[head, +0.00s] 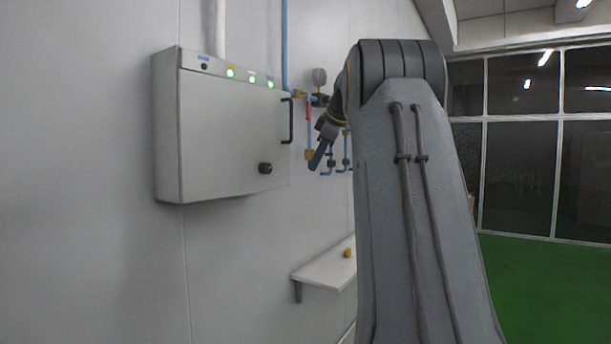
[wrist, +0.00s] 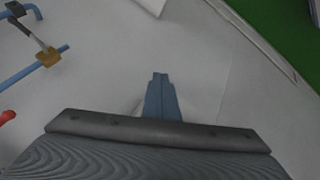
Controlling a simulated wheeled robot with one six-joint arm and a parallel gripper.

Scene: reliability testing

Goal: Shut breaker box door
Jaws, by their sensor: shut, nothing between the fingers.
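The breaker box (head: 165,125) is a grey cabinet on the wall at the left of the head view. Its door (head: 225,135) lies flat against the front and looks closed, with no gap that I can see. The door has a black bar handle (head: 287,120) and a black knob (head: 265,168) near its right edge. My gripper (head: 316,160) is to the right of the box, apart from the handle, pointing down. In the wrist view its blue fingers (wrist: 161,97) are together with nothing between them. The box is not in the wrist view.
Blue pipes (head: 309,130) with valves and a gauge (head: 319,76) are on the wall behind my gripper. A white shelf (head: 322,272) with a small yellow object (head: 347,253) is below. Green floor (head: 540,280) lies open at the right.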

